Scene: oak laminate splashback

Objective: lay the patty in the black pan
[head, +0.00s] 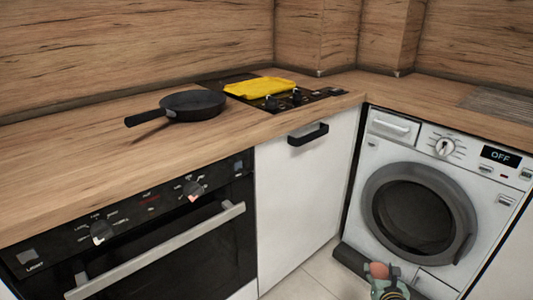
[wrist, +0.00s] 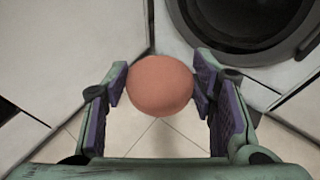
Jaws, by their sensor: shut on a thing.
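The patty (wrist: 160,86) is a round, pinkish-brown disc. My gripper (wrist: 160,90) is shut on it, with a purple-padded finger at each side. In the head view the patty (head: 380,270) shows small at the bottom right, at the tip of my gripper (head: 382,276), low in front of the washing machine. The black pan (head: 194,104) sits on the wooden counter to the upper left, its handle pointing left. It is well apart from my gripper and higher up. No contents show in the pan.
The wooden counter (head: 90,165) is clear at left. An oven (head: 150,240), a white cabinet with a black handle (head: 308,135) and a washing machine (head: 415,205) stand below.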

